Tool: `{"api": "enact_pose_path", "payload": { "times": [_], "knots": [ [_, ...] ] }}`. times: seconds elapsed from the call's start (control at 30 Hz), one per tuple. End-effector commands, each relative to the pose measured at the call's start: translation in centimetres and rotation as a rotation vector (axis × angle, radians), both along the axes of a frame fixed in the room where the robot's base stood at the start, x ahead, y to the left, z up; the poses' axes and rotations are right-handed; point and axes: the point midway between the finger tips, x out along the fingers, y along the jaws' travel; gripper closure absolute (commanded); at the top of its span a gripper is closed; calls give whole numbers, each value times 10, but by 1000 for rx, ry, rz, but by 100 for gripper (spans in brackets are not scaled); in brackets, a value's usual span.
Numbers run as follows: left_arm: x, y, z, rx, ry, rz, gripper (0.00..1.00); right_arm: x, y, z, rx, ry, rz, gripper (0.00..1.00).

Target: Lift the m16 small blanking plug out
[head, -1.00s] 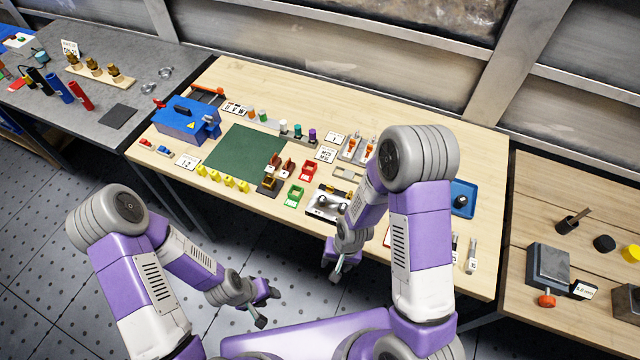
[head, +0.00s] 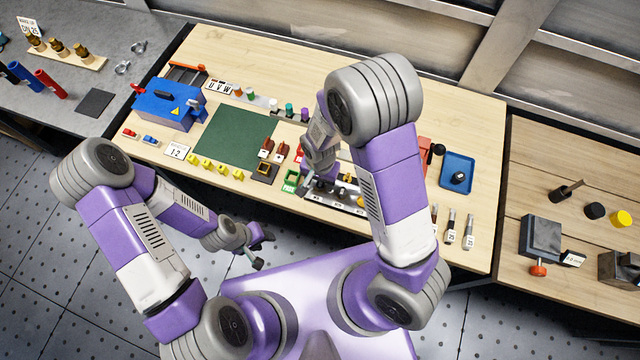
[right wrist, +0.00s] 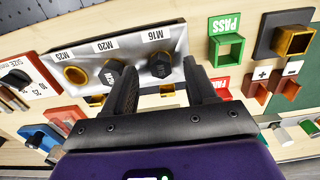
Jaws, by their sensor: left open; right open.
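The M16 plug (right wrist: 159,66) is a dark hex-headed plug below the M16 label on a silver plate (right wrist: 185,52). It shows in the right wrist view between and ahead of the fingers of my open right gripper (right wrist: 160,72). I cannot tell whether the fingers touch it. A similar dark plug (right wrist: 112,73) sits below the M20 label, beside the left finger. A brass ring (right wrist: 75,75) is below M25. My left gripper (head: 262,252) is open and empty, in front of the table.
A green PASS frame (right wrist: 226,50) and a red FAIL frame (right wrist: 221,88) lie right of the plate in the right wrist view, near a dark block with a brass socket (right wrist: 293,41). A green mat (head: 236,136) and a blue tray (head: 458,171) lie on the table.

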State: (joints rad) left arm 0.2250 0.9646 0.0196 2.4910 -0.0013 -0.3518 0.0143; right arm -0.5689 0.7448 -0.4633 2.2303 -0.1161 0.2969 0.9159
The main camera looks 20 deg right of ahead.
Motion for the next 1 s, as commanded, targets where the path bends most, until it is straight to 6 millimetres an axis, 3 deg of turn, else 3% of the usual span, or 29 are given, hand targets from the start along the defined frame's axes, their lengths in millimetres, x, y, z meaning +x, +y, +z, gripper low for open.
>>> {"api": "enact_pose_path", "payload": {
  "times": [0.13,0.4,0.77,1.0],
  "knots": [
    [0,0,-2,0,-1,0,57,-1,0,-19,-1,3,1,44],
    [0,0,-2,0,-1,0,57,0,0,-21,1,-1,1,44],
    [0,0,-2,0,-1,0,57,0,0,-21,1,-1,1,97],
    [0,0,-2,0,-1,0,57,0,0,-21,1,-1,1,100]
  ]
}}
